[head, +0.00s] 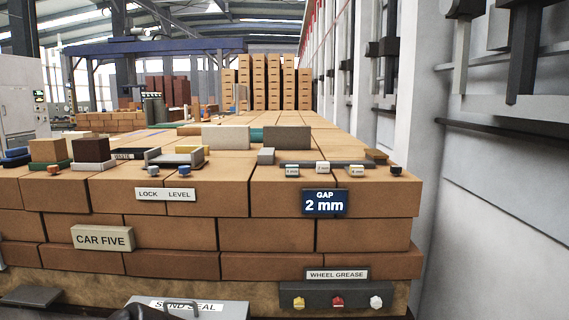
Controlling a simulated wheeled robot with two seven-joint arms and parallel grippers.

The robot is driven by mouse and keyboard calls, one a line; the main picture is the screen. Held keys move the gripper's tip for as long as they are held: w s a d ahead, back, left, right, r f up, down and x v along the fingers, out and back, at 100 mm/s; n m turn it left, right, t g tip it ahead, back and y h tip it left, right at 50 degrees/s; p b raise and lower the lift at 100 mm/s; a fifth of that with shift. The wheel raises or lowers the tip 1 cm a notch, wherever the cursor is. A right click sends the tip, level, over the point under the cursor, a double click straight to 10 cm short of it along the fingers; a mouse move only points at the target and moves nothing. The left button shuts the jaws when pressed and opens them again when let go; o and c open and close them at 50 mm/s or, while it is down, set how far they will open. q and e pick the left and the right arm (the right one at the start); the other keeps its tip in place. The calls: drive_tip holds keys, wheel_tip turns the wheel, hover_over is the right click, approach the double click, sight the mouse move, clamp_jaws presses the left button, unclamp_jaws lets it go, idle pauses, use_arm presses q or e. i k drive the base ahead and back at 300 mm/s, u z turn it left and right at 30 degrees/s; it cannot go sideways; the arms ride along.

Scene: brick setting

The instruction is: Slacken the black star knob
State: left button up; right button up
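A small black knob-like piece (396,171) sits at the right end of the brick stack's top front edge. It is too small to tell whether it is star-shaped.
Small labelled blocks (323,168) stand left of the black piece, above a GAP 2 mm sign (325,202). A grey WHEEL GREASE rail (318,294) with coloured fittings is below. A grey machine wall (510,220) bounds the right. A grey SAND SEAL box (228,309) is at the bottom.

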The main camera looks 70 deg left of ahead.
sight(395, 170)
drive_tip(key=u, duration=2.25)
